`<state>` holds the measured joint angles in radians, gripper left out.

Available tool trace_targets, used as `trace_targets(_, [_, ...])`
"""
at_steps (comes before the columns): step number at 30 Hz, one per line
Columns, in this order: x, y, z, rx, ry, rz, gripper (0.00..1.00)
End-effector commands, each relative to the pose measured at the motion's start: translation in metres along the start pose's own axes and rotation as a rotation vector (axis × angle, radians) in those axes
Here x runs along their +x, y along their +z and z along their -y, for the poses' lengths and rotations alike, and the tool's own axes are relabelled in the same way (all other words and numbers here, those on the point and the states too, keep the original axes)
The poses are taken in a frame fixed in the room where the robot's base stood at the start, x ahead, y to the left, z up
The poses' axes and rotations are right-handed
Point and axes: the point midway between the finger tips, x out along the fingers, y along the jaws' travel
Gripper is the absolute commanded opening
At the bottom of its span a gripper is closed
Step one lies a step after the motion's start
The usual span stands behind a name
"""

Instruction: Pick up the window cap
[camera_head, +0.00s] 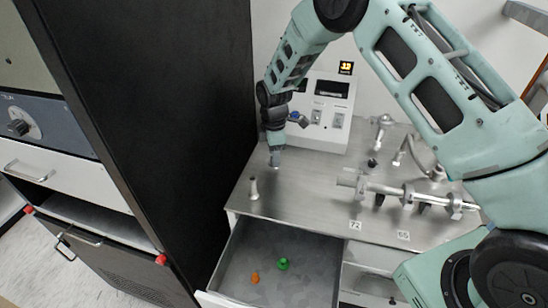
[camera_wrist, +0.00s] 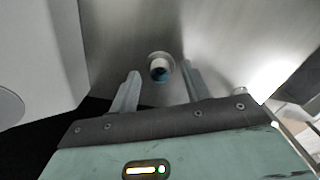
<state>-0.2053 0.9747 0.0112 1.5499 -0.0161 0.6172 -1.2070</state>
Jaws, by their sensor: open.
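A small round cap-like piece (camera_wrist: 160,66) with a pale rim and a blue-dark centre stands on the metal bench; I take it for the window cap. In the wrist view it lies between and slightly beyond the tips of my gripper (camera_wrist: 160,80). The fingers stand apart on either side of it, and no contact shows. In the head view my gripper (camera_head: 275,160) points down, low over the back left of the bench, and the cap cannot be made out clearly there.
A small metal cone-like piece (camera_head: 253,188) stands nearer the front. A white instrument (camera_head: 325,112) is behind, and a tall black cabinet (camera_head: 160,110) is left. Metal pipe fittings (camera_head: 405,193) lie right.

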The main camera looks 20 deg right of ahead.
Motion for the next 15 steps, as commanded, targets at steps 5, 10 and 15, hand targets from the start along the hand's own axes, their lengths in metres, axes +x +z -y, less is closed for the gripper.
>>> trace_targets(5, [0.0029,-0.0001,-0.0002,0.0,0.001,0.0,0.48])
trace_targets(10, [0.0028,-0.0001,-0.0001,0.0,0.001,0.0,0.25])
trace_targets(15, [0.0026,-0.0001,-0.0001,0.0,0.001,0.0,0.0])
